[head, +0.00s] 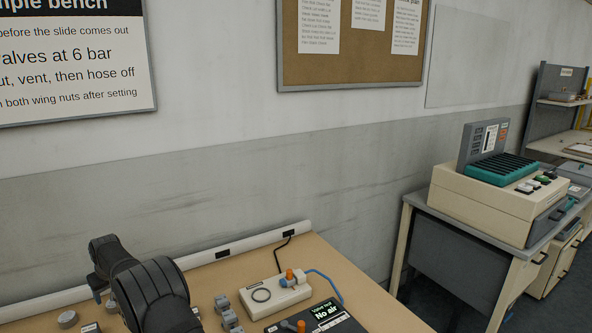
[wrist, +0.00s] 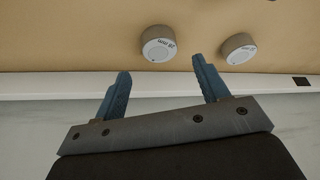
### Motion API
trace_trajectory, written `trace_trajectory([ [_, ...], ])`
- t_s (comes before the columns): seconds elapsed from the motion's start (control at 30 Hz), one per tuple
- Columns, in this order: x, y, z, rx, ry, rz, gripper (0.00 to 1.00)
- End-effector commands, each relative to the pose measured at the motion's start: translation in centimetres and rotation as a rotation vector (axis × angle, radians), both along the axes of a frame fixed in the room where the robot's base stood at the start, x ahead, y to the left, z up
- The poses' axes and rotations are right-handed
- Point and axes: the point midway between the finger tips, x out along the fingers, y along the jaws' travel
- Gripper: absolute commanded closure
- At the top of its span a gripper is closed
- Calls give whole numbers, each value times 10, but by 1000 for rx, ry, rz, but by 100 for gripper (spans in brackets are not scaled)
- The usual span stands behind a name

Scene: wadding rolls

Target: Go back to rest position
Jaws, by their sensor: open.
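My gripper (wrist: 160,72) shows in the wrist view with its two blue fingers apart and nothing between them. Two short grey cylinders with pale tops stand on the tan bench (wrist: 80,30) beyond the fingertips. The middle grey cylinder (wrist: 158,44) has a printed label; the right grey cylinder (wrist: 238,48) is also marked. Both look apart from the fingers. In the head view my dark arm is at the lower left, and the gripper's fingers cannot be made out there.
The bench (head: 245,262) meets a white trunking strip and grey wall behind. A cream box with an orange knob (head: 274,296) and a dark "No air" unit (head: 318,318) stand right of my arm. A cream machine (head: 495,205) stands on a separate desk at the right.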

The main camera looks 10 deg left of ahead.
Motion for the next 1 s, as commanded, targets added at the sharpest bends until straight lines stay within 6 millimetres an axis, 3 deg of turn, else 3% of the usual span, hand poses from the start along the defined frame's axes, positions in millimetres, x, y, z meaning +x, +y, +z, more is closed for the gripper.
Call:
trace_trajectory([
  [0.37, -10, -24, 62, 1, 0, 0, 33],
  [0.4, -9, -20, 48, -5, 3, 0, 33],
  [0.5, -5, -13, 31, -3, 2, 0, 33],
  [1.0, 6, 15, -42, -1, 0, 0, 33],
])
